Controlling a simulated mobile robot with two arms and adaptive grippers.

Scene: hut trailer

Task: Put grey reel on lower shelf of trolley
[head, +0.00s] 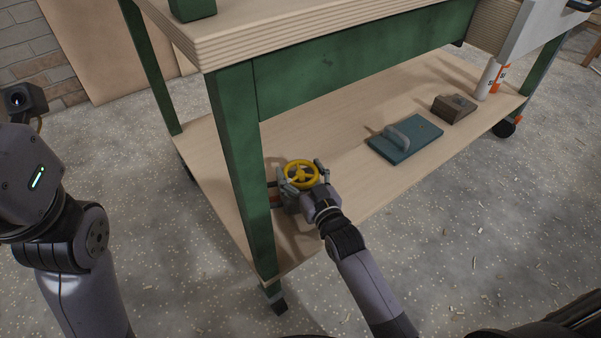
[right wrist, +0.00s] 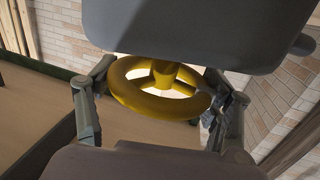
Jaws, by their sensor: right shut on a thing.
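My right gripper (head: 299,174) is over the near left part of the trolley's lower shelf (head: 325,155), beside a green leg. It is shut on a yellow spoked wheel (head: 302,173). In the right wrist view the yellow wheel (right wrist: 160,88) sits between the two fingers (right wrist: 153,100), which touch its sides. I cannot tell whether the wheel touches the shelf. No grey reel can be made out in either view. My left arm shows at the left of the head view, but its gripper is out of view.
On the lower shelf lie a teal float with a handle (head: 405,138) and a brown block (head: 454,107). White and orange tubes (head: 491,79) stand at its far right end. The green leg (head: 240,170) and the upper top (head: 300,20) limit access.

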